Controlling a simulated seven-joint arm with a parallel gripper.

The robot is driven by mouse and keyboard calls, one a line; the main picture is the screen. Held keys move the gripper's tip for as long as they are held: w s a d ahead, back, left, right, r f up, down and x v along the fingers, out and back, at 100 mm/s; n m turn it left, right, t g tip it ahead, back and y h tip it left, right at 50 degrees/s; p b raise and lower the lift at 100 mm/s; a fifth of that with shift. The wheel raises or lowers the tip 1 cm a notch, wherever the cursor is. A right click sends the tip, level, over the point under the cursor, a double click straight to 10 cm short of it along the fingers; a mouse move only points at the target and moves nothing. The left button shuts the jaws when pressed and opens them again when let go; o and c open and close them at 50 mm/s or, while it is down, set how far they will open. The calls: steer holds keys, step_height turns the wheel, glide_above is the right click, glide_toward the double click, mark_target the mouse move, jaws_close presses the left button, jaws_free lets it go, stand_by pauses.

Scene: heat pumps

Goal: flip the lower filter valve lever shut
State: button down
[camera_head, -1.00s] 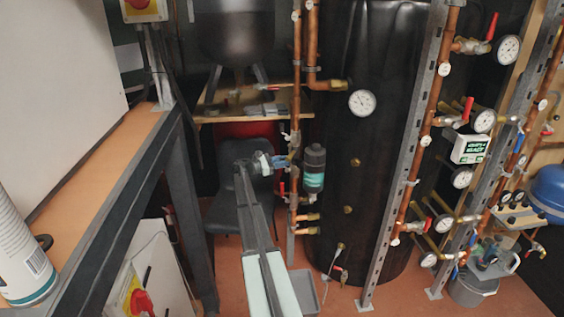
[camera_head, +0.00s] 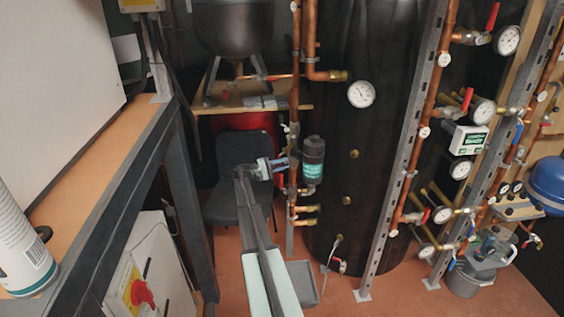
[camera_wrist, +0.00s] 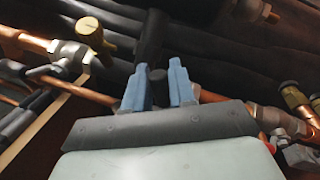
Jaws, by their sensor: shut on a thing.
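The filter (camera_head: 313,160) is a dark canister with a teal label, beside the copper riser (camera_head: 294,110) in the head view. My gripper (camera_head: 283,163) is left of the canister at about mid-height. In the wrist view my gripper's (camera_wrist: 159,80) blue fingers stand close around a small dark round part (camera_wrist: 157,75). I cannot tell what this part belongs to. A silver valve body (camera_wrist: 268,116) with a red piece (camera_wrist: 272,148) is at the right of the wrist view, apart from the fingers.
Another silver valve (camera_wrist: 66,51) with a brass part (camera_wrist: 89,27) is at the left of the wrist view. A black tank (camera_head: 360,190) stands right behind the filter. A chair (camera_head: 240,165) is behind my arm. Pipes and gauges fill the right side.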

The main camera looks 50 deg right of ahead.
steer(key=shift+s+a+f+m+g+y, duration=0.1)
steer(key=shift+f+m+g+y, duration=0.25)
steer(key=shift+m, duration=0.65)
steer(key=shift+s+a+f+m+g+y, duration=0.1)
steer(key=shift+f+m, duration=0.5)
steer(key=shift+m, duration=0.4)
steer(key=shift+a+f+m+g+y, duration=0.2)
steer(key=shift+f+m, duration=0.25)
steer(key=shift+m, duration=0.55)
steer(key=shift+d, duration=0.15)
steer(key=c, duration=1.1)
jaws_free()
steer(key=shift+w, duration=0.1)
steer(key=v, duration=1.3)
steer(key=shift+w+a+f, duration=0.15)
steer(key=shift+a+f, duration=0.05)
